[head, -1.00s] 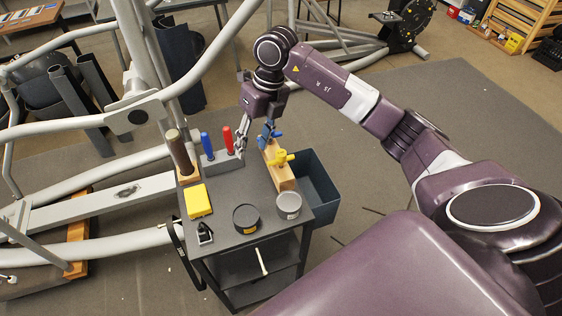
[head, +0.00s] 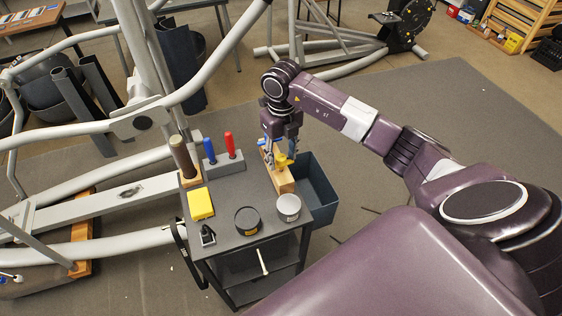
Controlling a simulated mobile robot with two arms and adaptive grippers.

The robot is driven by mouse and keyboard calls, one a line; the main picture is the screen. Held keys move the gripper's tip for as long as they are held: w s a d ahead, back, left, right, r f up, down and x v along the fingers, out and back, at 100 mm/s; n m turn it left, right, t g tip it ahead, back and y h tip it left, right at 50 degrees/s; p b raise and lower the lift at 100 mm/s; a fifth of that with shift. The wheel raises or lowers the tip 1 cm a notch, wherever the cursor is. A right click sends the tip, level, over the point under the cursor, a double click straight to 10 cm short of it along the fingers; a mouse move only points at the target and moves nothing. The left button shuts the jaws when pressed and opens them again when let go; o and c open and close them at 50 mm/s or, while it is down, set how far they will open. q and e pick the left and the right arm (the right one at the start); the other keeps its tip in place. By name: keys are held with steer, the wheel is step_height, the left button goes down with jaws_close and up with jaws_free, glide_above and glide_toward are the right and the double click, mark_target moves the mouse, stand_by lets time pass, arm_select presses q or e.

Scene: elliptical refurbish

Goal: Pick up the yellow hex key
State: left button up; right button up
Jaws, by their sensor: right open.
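The yellow hex key (head: 283,160) stands in a wooden block (head: 283,182) at the right back side of the dark cart top. Only its lower part shows; my right gripper covers the rest. My right gripper (head: 280,158) points down over the block, open, its fingers on either side of the yellow key. Whether a finger touches it I cannot tell. A bit of the blue hex key (head: 264,146) shows beside the left finger. My left gripper is not in view.
A grey holder (head: 223,165) with a blue and a red-handled tool stands left of the block. A yellow box (head: 201,204), a dark round tin (head: 247,220) and a grey tin (head: 288,207) sit in front. A dark bin (head: 318,195) hangs at the right.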

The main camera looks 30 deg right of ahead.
steer(key=shift+c, duration=0.2)
jaws_close()
steer(key=shift+r, duration=0.2)
step_height(320, 180, up, 8)
steer(key=b, duration=0.2)
steer(key=shift+w+r+b, duration=0.15)
steer(key=shift+b, duration=0.15)
step_height(320, 180, up, 11)
steer(key=shift+r+p, duration=0.2)
steer(key=shift+p, duration=0.25)
